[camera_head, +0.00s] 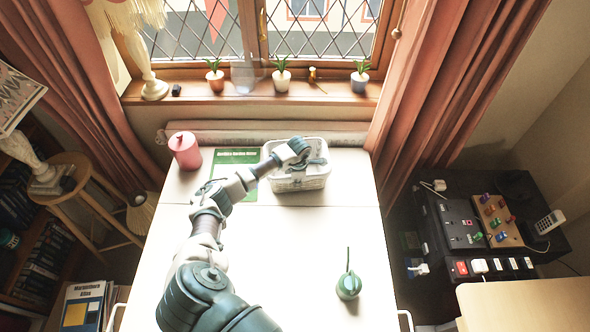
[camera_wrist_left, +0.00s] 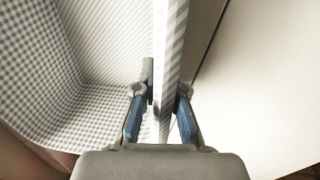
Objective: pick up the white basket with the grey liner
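The inside of the basket lies left of the rim in that view. My right gripper is not in view.
The windowsill (camera_head: 250,95) behind carries several small pots. The table's middle right is clear.

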